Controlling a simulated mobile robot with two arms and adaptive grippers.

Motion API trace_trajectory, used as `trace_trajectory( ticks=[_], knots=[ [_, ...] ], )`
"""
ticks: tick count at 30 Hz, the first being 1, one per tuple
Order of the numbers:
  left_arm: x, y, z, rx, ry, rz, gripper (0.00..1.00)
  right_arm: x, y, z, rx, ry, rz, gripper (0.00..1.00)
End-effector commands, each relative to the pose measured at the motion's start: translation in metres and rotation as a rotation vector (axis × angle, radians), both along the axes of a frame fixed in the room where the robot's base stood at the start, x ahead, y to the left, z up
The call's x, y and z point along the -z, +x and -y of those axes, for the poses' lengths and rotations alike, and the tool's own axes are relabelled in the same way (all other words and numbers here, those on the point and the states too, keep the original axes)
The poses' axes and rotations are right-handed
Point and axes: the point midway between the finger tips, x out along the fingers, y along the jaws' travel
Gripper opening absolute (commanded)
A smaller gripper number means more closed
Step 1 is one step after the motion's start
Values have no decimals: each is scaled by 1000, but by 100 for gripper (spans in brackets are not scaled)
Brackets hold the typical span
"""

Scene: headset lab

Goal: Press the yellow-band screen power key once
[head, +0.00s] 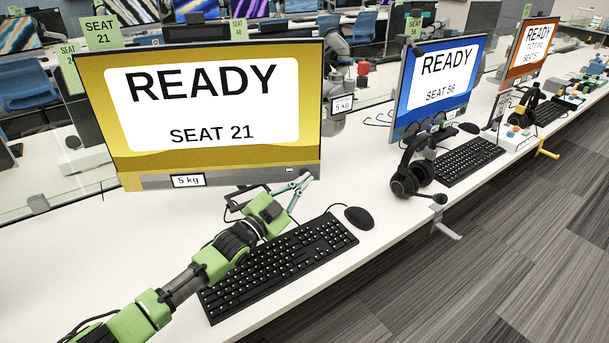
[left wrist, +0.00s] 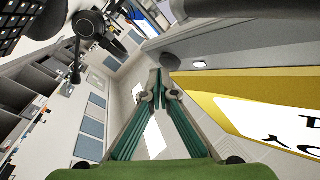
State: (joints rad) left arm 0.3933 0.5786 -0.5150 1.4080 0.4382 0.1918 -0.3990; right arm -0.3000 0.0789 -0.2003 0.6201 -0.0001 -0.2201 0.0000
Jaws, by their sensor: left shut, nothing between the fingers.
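The yellow-band screen (head: 215,165) stands on the white desk and reads READY, SEAT 21. A small light key (head: 289,169) sits on its grey lower bezel near the right corner. In the left wrist view the yellow screen (left wrist: 225,80) is at right, and a small light key (left wrist: 199,64) shows on its grey bezel. My left gripper (head: 304,180) is shut and empty, with its tips just right of and below the key in the head view. In the left wrist view its fingertips (left wrist: 158,86) are together, left of the key. Contact with the key cannot be told.
A black keyboard (head: 285,262) lies under and beside my left arm, with a mouse (head: 359,217) at its right. A headset (head: 410,172) stands before the blue screen (head: 440,82). An orange screen (head: 530,50) stands farther right.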

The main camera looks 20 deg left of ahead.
Motion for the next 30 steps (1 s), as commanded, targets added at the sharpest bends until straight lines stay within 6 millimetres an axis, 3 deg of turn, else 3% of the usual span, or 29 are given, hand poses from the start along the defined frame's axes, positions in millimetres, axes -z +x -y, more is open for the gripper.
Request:
trace_trajectory(
  ticks=[30],
  knots=[
    [0,9,-5,-1,0,0,0,8,-1,-3,1,3,0,40]
  ],
)
